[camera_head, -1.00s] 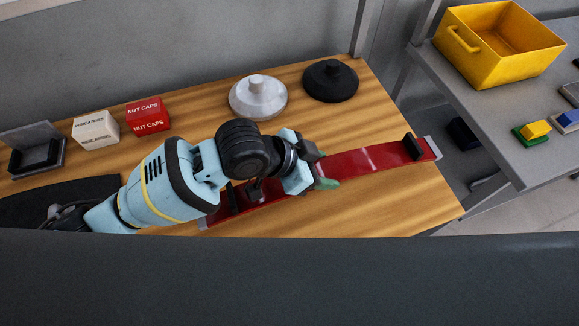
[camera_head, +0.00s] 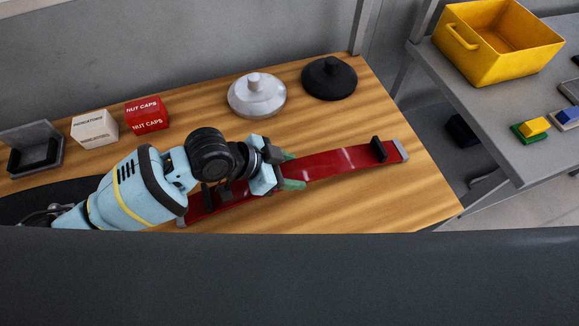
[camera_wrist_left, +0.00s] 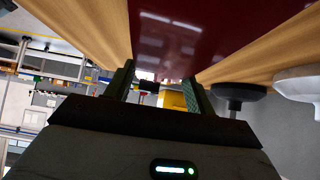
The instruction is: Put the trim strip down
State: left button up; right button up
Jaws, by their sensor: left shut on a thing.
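The trim strip (camera_head: 340,163) is a long dark red strip with grey ends and black blocks near each end. It lies along the front part of the wooden table in the head view. My left gripper (camera_head: 291,171) is shut on the strip around its middle, with green fingertips on either side of it. In the left wrist view the strip (camera_wrist_left: 195,35) runs between the two fingers (camera_wrist_left: 158,88). I cannot tell whether the strip touches the table. My right gripper is not in view.
On the table (camera_head: 420,200) stand a white lidded disc (camera_head: 257,98), a black one (camera_head: 330,80), a red nut caps box (camera_head: 147,114), a white box (camera_head: 95,130) and an open grey case (camera_head: 36,148). A yellow bin (camera_head: 490,55) stands on the grey shelf at right. The table's right front is clear.

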pick_arm(q)
jog(key=o, duration=0.8)
jog(key=shift+f, duration=0.1)
jog(key=o, duration=0.4)
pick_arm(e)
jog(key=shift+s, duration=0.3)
pick_arm(q)
jog(key=shift+r, duration=0.2)
jog(key=v, duration=1.1)
jog(key=shift+w+p, duration=0.1)
jog(key=shift+p, duration=0.2)
jog(key=shift+a+r, duration=0.35)
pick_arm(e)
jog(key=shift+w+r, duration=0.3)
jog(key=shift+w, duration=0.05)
